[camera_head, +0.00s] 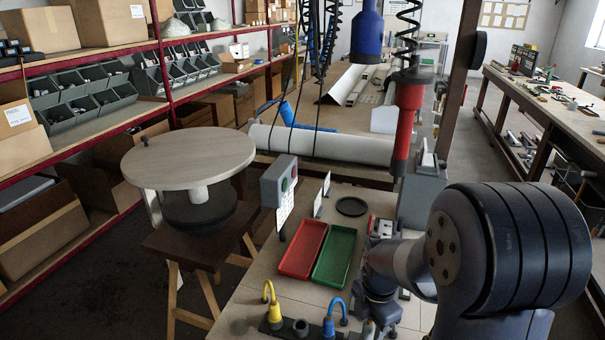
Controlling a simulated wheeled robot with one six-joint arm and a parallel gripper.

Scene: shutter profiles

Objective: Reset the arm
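My arm comes in from the lower right, with a large dark joint and a pale link that runs left to a dark wrist. My gripper (379,330) seems to be at the bottom edge, below that wrist. Its fingers are small, dark and partly cut off, so I cannot tell whether they are open or shut. No held object can be made out. The wrist is over the workbench (255,300), just right of the green tray.
A red tray (303,249) and a green tray (335,256) lie side by side, empty. Yellow (274,306) and blue (329,322) hooked tools stand in front. A grey button box (279,182) and a hanging red tool (406,128) rise nearby. A round turntable (188,158) stands left.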

